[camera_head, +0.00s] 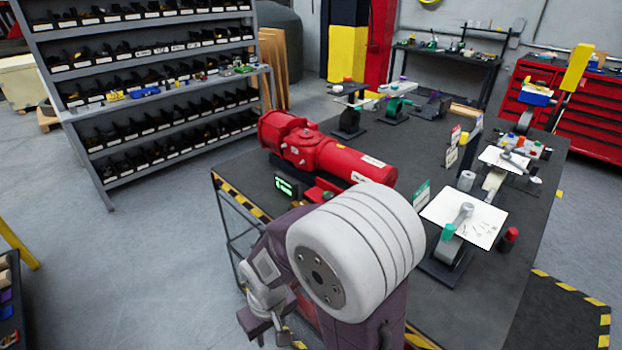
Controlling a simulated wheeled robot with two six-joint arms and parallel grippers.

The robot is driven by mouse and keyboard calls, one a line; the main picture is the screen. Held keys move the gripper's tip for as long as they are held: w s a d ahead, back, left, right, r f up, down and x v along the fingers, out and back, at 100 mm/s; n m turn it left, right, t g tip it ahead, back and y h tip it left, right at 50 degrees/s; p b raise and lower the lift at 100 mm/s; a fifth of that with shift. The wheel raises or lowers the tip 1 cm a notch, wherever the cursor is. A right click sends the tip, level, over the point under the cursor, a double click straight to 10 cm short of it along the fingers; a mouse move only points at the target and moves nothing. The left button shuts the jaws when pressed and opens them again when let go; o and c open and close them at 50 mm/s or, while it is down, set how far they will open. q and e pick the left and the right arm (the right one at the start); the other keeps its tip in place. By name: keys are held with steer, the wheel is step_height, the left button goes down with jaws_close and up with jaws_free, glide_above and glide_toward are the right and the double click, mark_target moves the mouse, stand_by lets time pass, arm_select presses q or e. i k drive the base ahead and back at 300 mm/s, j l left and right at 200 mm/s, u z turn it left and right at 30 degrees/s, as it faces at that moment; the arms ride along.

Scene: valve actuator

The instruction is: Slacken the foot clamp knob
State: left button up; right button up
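The red valve actuator (318,150) lies on the dark workbench, a long cylinder with a square middle housing. A low red base part (322,190) shows at its near side, beside a small black box with a green display (286,187). I cannot make out the foot clamp knob for certain; my arm covers part of that area. My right gripper (268,325) hangs at the bench's near left edge, below and in front of the actuator. Its fingers look apart, with nothing seen between them. My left gripper is not in view.
The workbench (410,150) has a yellow-and-black striped edge. Fixtures with white plates (485,222) stand on its right side, with more fixtures along its back. A bin shelf (165,90) stands at the left. Open floor (150,260) lies left of the bench.

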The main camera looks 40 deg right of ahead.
mark_target(327, 196)
steer(key=i+z, duration=0.35)
steer(key=z, duration=0.15)
steer(key=i+j+z, duration=0.2)
steer(key=z, duration=0.3)
steer(key=i+j+z, duration=0.35)
steer(key=z, duration=0.15)
steer(key=i+j+z, duration=0.2)
steer(key=j+z, duration=0.3)
steer(key=i+j+z, duration=0.15)
steer(key=j+z, duration=0.2)
steer(key=z, duration=0.15)
steer(key=i+j+z, duration=0.1)
steer(key=j+z, duration=0.25)
steer(key=z, duration=0.15)
steer(key=i+j+z, duration=0.1)
steer(key=j+z, duration=0.4)
steer(key=l, duration=0.1)
